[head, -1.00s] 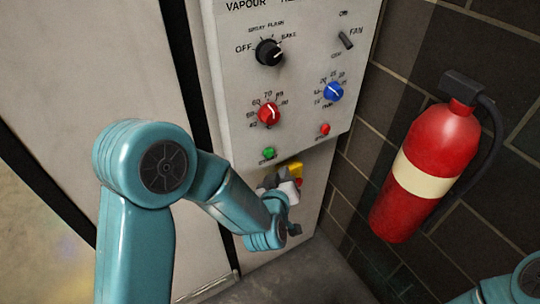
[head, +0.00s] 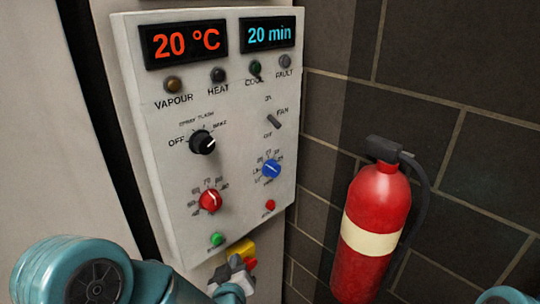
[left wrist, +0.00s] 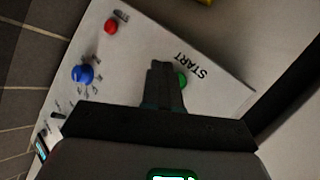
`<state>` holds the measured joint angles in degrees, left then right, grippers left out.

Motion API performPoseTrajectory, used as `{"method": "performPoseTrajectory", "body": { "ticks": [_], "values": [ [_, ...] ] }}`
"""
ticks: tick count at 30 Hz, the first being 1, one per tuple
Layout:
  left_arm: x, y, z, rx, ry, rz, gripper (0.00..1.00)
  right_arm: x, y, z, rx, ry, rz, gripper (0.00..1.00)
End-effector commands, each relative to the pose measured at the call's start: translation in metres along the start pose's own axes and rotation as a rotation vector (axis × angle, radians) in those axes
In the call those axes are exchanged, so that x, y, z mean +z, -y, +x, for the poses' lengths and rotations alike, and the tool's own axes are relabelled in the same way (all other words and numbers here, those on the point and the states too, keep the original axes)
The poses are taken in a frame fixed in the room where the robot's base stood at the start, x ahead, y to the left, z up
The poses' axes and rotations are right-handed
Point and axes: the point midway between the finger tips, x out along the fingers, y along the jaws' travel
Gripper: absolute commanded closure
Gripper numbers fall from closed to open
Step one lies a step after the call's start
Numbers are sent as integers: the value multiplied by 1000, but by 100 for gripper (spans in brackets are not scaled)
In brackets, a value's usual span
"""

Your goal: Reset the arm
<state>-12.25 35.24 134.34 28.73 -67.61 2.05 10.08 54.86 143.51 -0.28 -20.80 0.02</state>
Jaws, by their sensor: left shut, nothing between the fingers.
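My left gripper (head: 234,266) is low in the head view, just below the lower edge of the control panel. In the left wrist view its fingers (left wrist: 166,72) are shut with nothing between them. They appear beside the green START button (left wrist: 182,79) and partly cover it; I cannot tell whether they touch it. The green button also shows in the head view (head: 216,239), above the gripper. My left arm comes in from the lower left. My right gripper is out of view; only a bit of that arm shows at the lower right corner.
The grey control panel (head: 240,125) reads 20 °C and 20 min. It has a black knob (head: 202,142), red knob (head: 210,201), blue knob (head: 271,168) and fan switch (head: 274,121). A yellow box (head: 241,248) sits below it. A fire extinguisher (head: 370,230) hangs on the right brick wall.

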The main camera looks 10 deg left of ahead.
Motion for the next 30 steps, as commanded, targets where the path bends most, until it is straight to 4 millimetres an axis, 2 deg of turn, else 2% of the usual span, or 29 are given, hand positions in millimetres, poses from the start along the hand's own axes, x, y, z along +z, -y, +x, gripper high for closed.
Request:
{"method": "performPoseTrajectory", "body": {
  "ticks": [2, 4, 5, 6, 8, 9, 11, 12, 15, 18, 21, 24, 30],
  "values": [
    [9, 25, 7, -53, 20, 1, 100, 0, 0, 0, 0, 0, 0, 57],
    [30, 61, 11, -121, 67, 11, 100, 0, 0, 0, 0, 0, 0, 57],
    [46, 77, 11, -145, 110, 21, 100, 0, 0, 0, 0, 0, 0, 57],
    [71, 97, 8, -167, 191, 34, 100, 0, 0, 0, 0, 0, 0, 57],
    [114, 123, -3, -185, 343, 51, 100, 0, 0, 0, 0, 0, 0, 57],
    [144, 135, -15, -185, 456, 61, 100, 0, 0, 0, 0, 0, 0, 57],
    [184, 148, -39, -178, 626, 72, 100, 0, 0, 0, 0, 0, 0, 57],
    [207, 154, -57, -166, 738, 80, 100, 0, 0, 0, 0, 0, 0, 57],
    [251, 158, -104, -115, 986, 106, 100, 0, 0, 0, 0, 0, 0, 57],
    [272, 153, -143, -53, 1171, 147, 100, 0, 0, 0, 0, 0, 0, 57],
    [279, 152, -163, -21, 1271, 174, 100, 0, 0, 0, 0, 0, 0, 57],
    [281, 152, -169, -18, 1305, 180, 100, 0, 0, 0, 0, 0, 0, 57],
    [281, 152, -169, -18, 1304, 180, 100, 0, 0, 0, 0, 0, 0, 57]
  ]
}}
